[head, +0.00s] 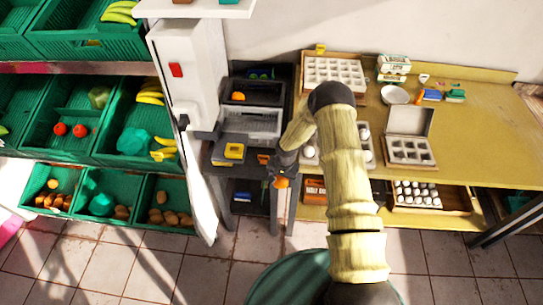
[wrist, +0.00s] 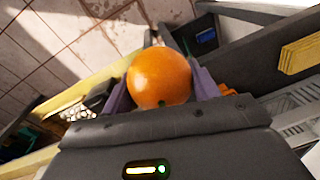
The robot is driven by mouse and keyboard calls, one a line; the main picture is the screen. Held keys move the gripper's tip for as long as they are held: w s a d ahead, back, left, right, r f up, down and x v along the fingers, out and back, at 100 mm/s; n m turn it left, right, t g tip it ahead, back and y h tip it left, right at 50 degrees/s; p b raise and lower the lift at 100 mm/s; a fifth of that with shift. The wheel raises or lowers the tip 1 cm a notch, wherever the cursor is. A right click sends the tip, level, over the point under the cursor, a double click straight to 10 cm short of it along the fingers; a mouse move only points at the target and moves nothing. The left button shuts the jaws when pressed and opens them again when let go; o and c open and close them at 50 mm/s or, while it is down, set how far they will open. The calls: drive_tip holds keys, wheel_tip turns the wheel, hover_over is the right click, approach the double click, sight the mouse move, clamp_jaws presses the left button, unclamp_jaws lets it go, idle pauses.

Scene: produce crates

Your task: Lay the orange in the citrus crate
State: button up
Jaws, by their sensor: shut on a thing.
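The orange (head: 281,182) is held in my gripper (wrist: 160,82), in front of the dark stand left of the wooden table. In the wrist view the round orange (wrist: 160,76) sits between the two purple-grey fingers, which press on its sides. No crate is clearly marked as the citrus crate. A green crate (head: 36,207) at the lower left holds one orange-coloured fruit (head: 53,184) among brown ones. A dark crate (head: 262,101) on the stand holds another orange-coloured item (head: 238,96). My gripper is apart from both.
Green crates with tomatoes (head: 60,129) and bananas (head: 150,95) fill the rack at left. A white post (head: 190,75) stands between rack and stand. The wooden table (head: 470,120) holds egg trays, a bowl (head: 395,95) and a box (head: 410,150). Tiled floor lies open in front.

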drive_tip(key=s+d+f+n+b, duration=0.4)
drive_tip(key=s+d+f, duration=0.2)
drive_tip(key=s+f, duration=0.5)
drive_tip(key=shift+s+n+g, duration=0.3)
drive_tip(key=shift+s+n, duration=0.1)
drive_tip(key=shift+s, duration=0.5)
drive_tip(key=shift+w, duration=0.1)
